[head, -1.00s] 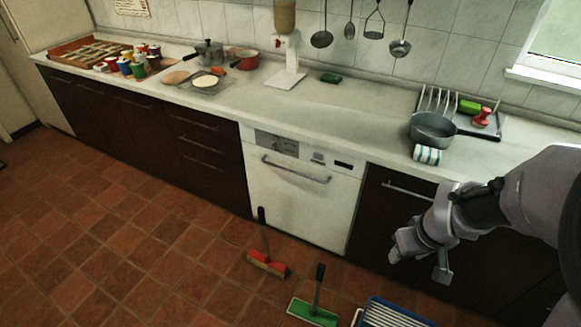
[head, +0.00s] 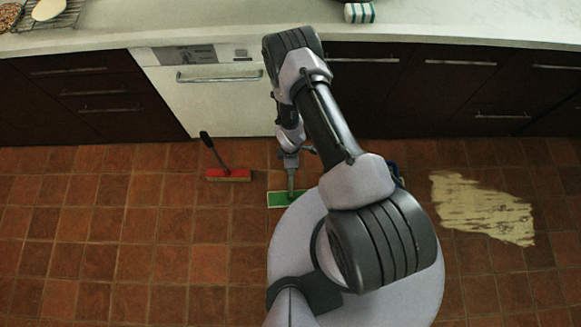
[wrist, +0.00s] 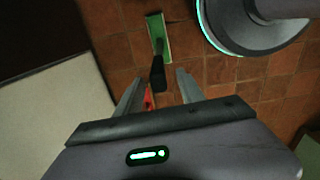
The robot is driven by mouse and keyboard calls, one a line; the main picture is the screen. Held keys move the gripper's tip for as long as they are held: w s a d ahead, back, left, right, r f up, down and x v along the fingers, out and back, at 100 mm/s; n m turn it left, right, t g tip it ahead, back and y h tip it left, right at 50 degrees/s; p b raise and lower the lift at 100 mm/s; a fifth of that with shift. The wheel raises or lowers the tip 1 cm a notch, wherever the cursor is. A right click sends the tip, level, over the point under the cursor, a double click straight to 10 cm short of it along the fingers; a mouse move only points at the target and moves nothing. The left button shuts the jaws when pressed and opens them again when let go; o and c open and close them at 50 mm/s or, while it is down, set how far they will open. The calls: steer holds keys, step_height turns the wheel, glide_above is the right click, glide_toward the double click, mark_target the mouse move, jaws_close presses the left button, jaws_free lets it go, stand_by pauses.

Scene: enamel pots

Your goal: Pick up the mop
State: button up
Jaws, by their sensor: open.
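The mop, with a flat green head (head: 280,199) and an upright handle, stands on the tiled floor in front of the white dishwasher. In the wrist view its green head (wrist: 158,38) lies beyond its black handle grip (wrist: 158,74). My gripper (head: 297,154) is above the mop in the head view, and hides the top of the handle. In the wrist view my gripper (wrist: 160,78) is open, its two fingers apart, with the black grip showing between the fingertips. I cannot tell whether they touch it.
A red brush (head: 228,175) with a black handle is on the floor left of the mop; part of it shows beside the left finger (wrist: 149,98). A pale yellowish patch (head: 482,208) lies on the floor at right. Dark cabinets and the dishwasher (head: 207,100) stand behind.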

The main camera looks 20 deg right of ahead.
steer(key=f+b, duration=0.1)
steer(key=f, duration=0.1)
steer(key=f+b, duration=0.1)
steer(key=f, duration=0.2)
steer(key=shift+d+f+b, duration=0.2)
steer(key=shift+f+b, duration=0.1)
steer(key=shift+b, duration=0.05)
steer(key=shift+r, duration=0.1)
jaws_close()
stand_by(0.8)
